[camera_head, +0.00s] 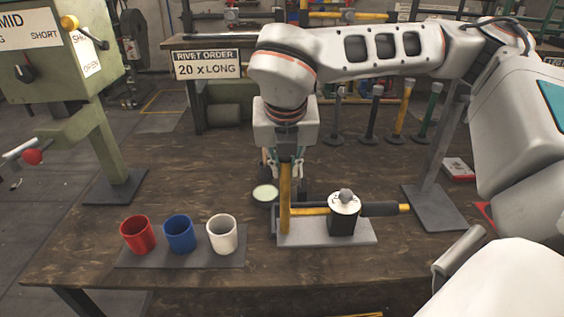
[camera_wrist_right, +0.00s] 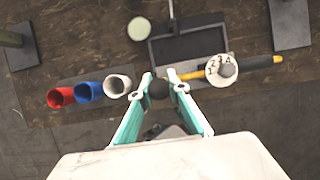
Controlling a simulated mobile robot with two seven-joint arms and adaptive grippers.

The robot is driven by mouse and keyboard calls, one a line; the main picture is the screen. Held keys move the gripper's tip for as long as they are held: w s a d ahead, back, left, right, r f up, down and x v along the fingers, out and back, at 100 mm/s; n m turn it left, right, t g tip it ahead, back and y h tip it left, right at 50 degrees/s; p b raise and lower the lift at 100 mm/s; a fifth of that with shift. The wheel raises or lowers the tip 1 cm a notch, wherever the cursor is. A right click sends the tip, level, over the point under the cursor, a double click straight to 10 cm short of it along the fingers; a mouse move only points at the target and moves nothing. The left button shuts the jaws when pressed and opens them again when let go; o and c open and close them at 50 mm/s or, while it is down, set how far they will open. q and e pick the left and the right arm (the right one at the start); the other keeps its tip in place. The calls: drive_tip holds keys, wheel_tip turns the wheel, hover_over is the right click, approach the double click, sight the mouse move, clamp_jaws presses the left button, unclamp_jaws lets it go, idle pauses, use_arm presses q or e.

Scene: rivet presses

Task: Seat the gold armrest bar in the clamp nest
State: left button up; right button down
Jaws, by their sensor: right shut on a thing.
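A gold bar (camera_head: 285,200) stands upright at the left end of the clamp nest's grey base plate (camera_head: 320,239). My right gripper (camera_head: 284,170) is shut around its upper part from above. In the wrist view the right gripper (camera_wrist_right: 163,86) has a dark round end (camera_wrist_right: 158,90) between its fingertips. The clamp nest has a black block (camera_head: 342,221) under a white dial with a grey knob (camera_head: 345,200). My left gripper is out of view.
Red (camera_head: 138,235), blue (camera_head: 179,233) and white (camera_head: 222,234) cups stand on a dark mat left of the nest. Several upright posts (camera_head: 402,112) stand farther back. A green press (camera_head: 60,65) stands at left.

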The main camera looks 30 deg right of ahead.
drive_tip(key=shift+w, duration=0.15)
drive_tip(key=shift+w+d+f+b, duration=0.25)
drive_tip(key=shift+w+d+b, duration=0.05)
drive_tip(key=shift+w+b, duration=0.15)
drive_tip(key=shift+w+d+f, duration=0.4)
drive_tip(key=shift+w, duration=0.25)
drive_tip(key=w+d, duration=0.3)
drive_tip(key=w, duration=0.2)
drive_tip(key=shift+w+d+f+b, duration=0.15)
drive_tip(key=shift+w+f+b, duration=0.1)
drive_tip(key=shift+b, duration=0.1)
drive_tip(key=shift+s+f, duration=0.1)
drive_tip(key=shift+f, duration=0.05)
